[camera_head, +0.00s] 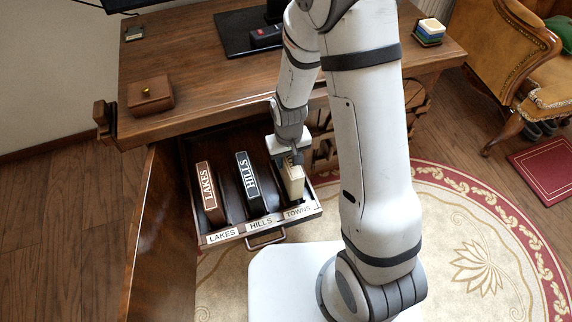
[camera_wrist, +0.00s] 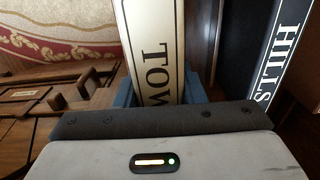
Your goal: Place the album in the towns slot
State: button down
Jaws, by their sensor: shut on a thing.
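The cream album (camera_head: 293,182) stands upright at the TOWNS slot, the right one of the open drawer (camera_head: 228,234). In the wrist view the album's spine (camera_wrist: 153,50) shows the letters "TOW", with the rest hidden behind my gripper. My gripper (camera_head: 290,158) is above the drawer, and its blue finger pads (camera_wrist: 158,88) are shut on the album from both sides. I cannot tell whether the album's lower end touches the slot floor. The TOWNS label (camera_head: 298,212) is on the drawer front, just before the album.
A brown LAKES album (camera_head: 208,190) and a black HILLS album (camera_head: 248,180) stand in the left and middle slots; HILLS (camera_wrist: 280,60) is beside my gripper. The desk top (camera_head: 190,60) overhangs behind the drawer. A small brown box (camera_head: 150,95) sits on it.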

jog(key=shift+w+a+f+b, duration=0.1)
jog(key=shift+a+f+b, duration=0.1)
jog(key=shift+f+b, duration=0.55)
jog(key=shift+w+a+f+b, duration=0.1)
jog(key=shift+a+f+b, duration=0.15)
jog(key=shift+f, duration=0.75)
jog(key=shift+f, duration=0.15)
jog(key=c, duration=0.9)
grip_release()
notch_tip(320, 180, up, 12)
jog(key=p, duration=0.4)
jog(key=shift+d+r+p, duration=0.1)
jog(key=shift+r+p, duration=0.15)
jog(key=shift+p, duration=0.1)
jog(key=s+d+r+m, duration=0.1)
jog(key=s+d+r, duration=0.3)
jog(key=r, duration=0.1)
jog(key=s+d+r+m, duration=0.1)
jog(key=s+d+r, duration=0.3)
jog(key=r, duration=0.2)
jog(key=s+d+r+m+t, duration=0.1)
jog(key=s+d+r, duration=0.3)
jog(key=r, duration=0.2)
jog(key=shift+d+r, duration=0.1)
jog(key=shift+d, duration=0.15)
